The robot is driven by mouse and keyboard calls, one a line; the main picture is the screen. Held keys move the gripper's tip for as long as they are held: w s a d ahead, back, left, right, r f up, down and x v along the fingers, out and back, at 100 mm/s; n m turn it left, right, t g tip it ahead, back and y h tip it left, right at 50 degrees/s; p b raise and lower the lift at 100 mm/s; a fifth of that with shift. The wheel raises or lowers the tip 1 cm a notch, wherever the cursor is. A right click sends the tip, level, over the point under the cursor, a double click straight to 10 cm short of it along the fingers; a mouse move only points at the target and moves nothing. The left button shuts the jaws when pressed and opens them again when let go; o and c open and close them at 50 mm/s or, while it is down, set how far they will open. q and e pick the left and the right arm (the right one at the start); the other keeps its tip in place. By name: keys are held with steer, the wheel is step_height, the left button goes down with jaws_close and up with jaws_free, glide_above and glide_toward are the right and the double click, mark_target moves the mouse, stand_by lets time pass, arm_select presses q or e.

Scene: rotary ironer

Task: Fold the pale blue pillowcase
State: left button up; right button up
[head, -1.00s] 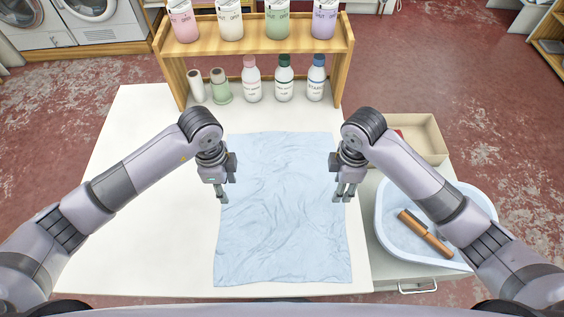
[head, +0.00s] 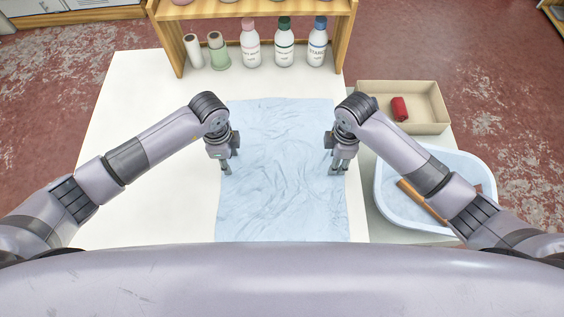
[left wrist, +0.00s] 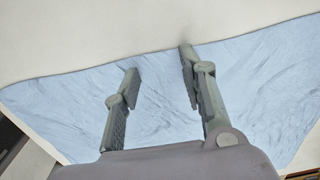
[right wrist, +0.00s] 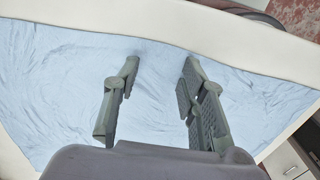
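The pale blue pillowcase (head: 280,165) lies spread out and wrinkled on the white table. Its near edge is hidden behind my body in the head view. My left gripper (head: 227,172) is above its left edge, and my right gripper (head: 338,172) is above its right edge. In the left wrist view, the left fingers (left wrist: 160,62) are apart with nothing between them, over the cloth (left wrist: 65,105). In the right wrist view, the right fingers (right wrist: 161,62) are also apart and empty, over the cloth (right wrist: 60,90).
A wooden shelf (head: 260,10) with several bottles stands at the table's back. At right are a beige tray (head: 430,122) with a red roll (head: 400,109) and a pale blue basin (head: 468,165) holding a wooden-handled tool (head: 412,192). The table's left side (head: 120,110) is clear.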

arm_select(q)
steer(key=shift+f, duration=0.2)
arm_select(e)
steer(key=shift+f, duration=0.2)
arm_select(q)
steer(key=shift+s+f, duration=0.1)
steer(key=shift+f, duration=0.05)
jaws_close()
arm_select(e)
steer(key=shift+s+f, duration=0.1)
steer(key=shift+f, duration=0.05)
jaws_close()
stand_by(1.2)
